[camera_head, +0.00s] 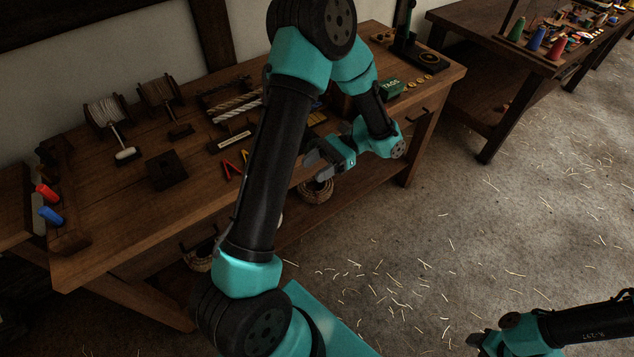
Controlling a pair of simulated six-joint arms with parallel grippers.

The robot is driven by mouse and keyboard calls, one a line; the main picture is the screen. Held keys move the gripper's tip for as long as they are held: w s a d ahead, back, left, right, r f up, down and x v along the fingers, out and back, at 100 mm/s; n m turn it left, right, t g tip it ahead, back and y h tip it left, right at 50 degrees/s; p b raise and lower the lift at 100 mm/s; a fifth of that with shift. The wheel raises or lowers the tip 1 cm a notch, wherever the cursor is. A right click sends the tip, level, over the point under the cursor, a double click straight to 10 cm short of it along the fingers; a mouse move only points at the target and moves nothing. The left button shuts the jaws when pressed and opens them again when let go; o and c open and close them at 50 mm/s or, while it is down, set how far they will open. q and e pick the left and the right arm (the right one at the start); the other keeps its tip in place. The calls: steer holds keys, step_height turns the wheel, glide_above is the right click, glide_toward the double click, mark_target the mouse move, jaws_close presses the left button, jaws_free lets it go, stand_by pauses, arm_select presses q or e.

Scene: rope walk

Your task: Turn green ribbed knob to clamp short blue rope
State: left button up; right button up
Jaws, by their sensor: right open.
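I cannot make out a green ribbed knob or a short blue rope; my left arm covers part of the bench. My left gripper (312,168) is over the front edge of the wooden bench (110,215), its grey fingers pointing left. Its fingers look apart, with nothing visible between them. My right gripper (474,341) is at the bottom right, open, low over the floor and far from the bench.
Two rope spools (103,111) stand at the back left of the bench. A red cylinder (46,191) and a blue cylinder (50,215) are at its left end.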

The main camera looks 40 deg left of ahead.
arm_select(q)
steer(key=s+d, duration=0.2)
steer(key=s, duration=0.1)
steer(key=s+d, duration=0.1)
steer(key=d, duration=0.1)
steer(key=shift+s+r, duration=0.15)
steer(key=shift+r, duration=0.25)
